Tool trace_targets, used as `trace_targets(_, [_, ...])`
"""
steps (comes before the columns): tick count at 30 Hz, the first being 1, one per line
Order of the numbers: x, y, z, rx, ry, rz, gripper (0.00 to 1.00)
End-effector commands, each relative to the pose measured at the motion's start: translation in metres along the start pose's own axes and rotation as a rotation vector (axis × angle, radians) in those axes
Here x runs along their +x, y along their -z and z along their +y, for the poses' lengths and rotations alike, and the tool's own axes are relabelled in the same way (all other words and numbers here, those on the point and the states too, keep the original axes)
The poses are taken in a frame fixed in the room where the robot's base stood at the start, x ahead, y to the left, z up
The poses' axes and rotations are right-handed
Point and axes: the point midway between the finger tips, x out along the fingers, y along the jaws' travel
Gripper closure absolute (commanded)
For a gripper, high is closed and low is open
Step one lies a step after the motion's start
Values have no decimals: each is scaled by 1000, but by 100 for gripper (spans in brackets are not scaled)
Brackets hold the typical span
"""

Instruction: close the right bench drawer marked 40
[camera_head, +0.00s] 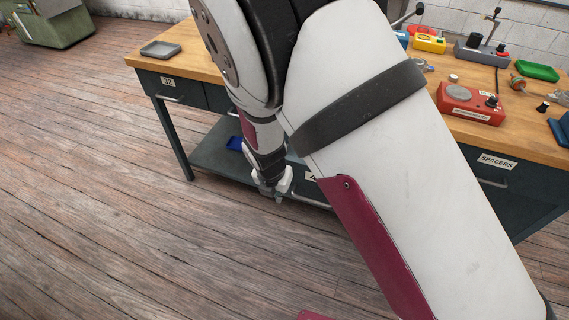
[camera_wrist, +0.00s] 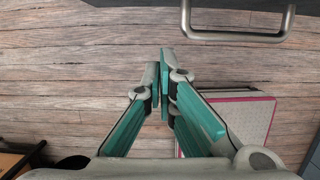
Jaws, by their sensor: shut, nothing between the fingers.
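The right bench drawer is mostly hidden behind my arm in the head view. Only a partly covered white label (camera_head: 312,177) and a piece of its bar handle (camera_head: 311,200) show. These sit lower and nearer than the other drawer fronts, so the drawer appears pulled out. In the wrist view a metal bar handle (camera_wrist: 236,37) on a dark front crosses the top right. My gripper (camera_head: 278,197) is shut and empty, just left of the visible handle piece. In the wrist view its fingertips (camera_wrist: 165,58) are together, left of and below the handle, apart from it in the picture.
The wooden bench (camera_head: 455,135) has a drawer marked 32 (camera_head: 180,90) at left and one marked SPACERS (camera_head: 490,182) at right, both seemingly closed. A red device (camera_head: 470,104) and a grey tray (camera_head: 160,49) stand on top. The plank floor in front is clear.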

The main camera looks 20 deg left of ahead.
Motion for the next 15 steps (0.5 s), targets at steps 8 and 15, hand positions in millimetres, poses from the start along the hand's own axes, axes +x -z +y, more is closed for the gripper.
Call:
trace_targets(8, [22,-28,0,5,0,-2,100])
trace_targets(15, [24,-39,0,3,0,0,100])
